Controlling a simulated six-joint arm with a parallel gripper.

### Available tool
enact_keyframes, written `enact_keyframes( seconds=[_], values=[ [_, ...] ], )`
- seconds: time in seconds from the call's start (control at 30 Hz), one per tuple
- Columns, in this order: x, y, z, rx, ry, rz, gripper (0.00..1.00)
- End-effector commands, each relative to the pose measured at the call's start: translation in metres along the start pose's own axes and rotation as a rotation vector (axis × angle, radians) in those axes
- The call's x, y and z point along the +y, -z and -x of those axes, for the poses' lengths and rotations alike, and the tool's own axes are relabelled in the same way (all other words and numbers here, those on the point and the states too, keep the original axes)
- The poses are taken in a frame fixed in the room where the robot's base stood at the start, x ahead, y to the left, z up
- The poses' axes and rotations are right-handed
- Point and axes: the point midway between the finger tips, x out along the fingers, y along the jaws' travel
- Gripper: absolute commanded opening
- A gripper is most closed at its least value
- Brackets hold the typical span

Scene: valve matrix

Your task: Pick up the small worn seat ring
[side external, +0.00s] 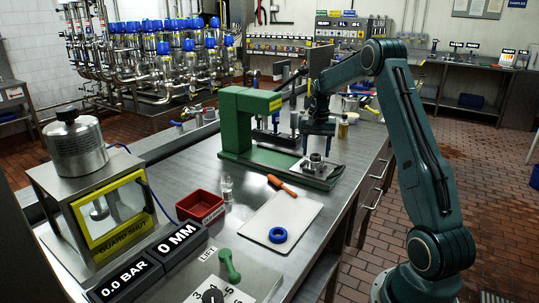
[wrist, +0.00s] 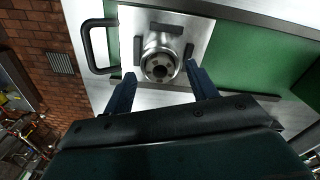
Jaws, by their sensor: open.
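A round metal valve part (side external: 315,160) stands on a pale plate on the green press base. In the wrist view this metal part (wrist: 160,62) shows a dark opening with several small holes, set among dark blocks. I cannot tell a separate small worn seat ring in or on it. A blue ring (side external: 278,235) lies flat on a white board (side external: 300,212) nearer the camera. My gripper (side external: 318,148) points down just above the metal part. Its fingers (wrist: 160,77) are apart, one on each side of the part in the wrist view, with nothing held.
The green press (side external: 240,118) stands close left of my gripper. A guarded steel unit (side external: 90,200) stands at left.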

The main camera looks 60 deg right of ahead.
Motion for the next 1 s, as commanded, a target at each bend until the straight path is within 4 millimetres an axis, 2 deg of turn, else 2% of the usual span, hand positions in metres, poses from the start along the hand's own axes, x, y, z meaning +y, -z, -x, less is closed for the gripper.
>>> enact_keyframes(
  seconds=[0.17,0.63,0.67,0.9,1.0],
  values=[
    [0.0,0.0001,-0.0104,0.001,0.0,0.0,0.57],
    [0.0,0.0001,-0.0106,0.001,0.0,0.0,0.57],
    [0.0,0.0001,-0.0106,0.001,0.0,0.0,0.56],
    [0.0,0.0001,-0.0105,0.001,0.0,0.0,0.1],
    [-0.0001,0.0001,-0.0104,0.001,0.0,0.0,0.1]
  ],
)
